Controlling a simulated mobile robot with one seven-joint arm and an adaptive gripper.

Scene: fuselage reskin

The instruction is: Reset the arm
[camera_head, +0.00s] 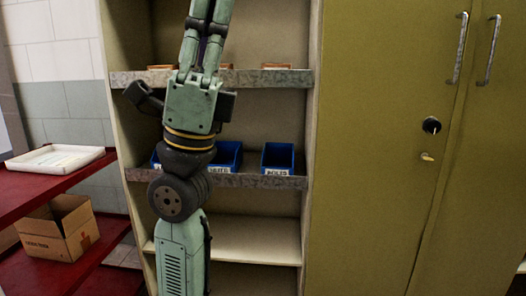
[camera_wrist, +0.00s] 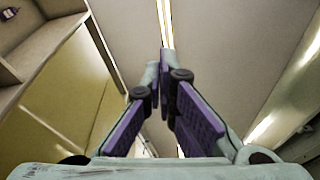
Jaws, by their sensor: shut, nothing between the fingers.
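My arm stands upright in the head view, in front of an open shelf unit. My gripper (camera_head: 209,10) points up at the top of the head view, and its fingertips reach the picture's upper edge. In the wrist view my gripper (camera_wrist: 164,75) shows its fingers with purple pads drawn together at the tips. It is shut with nothing between the fingers. Beyond it the wrist view shows the ceiling (camera_wrist: 220,50) and a light strip (camera_wrist: 166,25).
Blue bins (camera_head: 277,158) sit on a middle shelf (camera_head: 270,181) behind my arm. A green cabinet (camera_head: 385,150) stands at the right. At the left, a red rack (camera_head: 50,185) carries a white tray (camera_head: 55,159) and a cardboard box (camera_head: 60,228).

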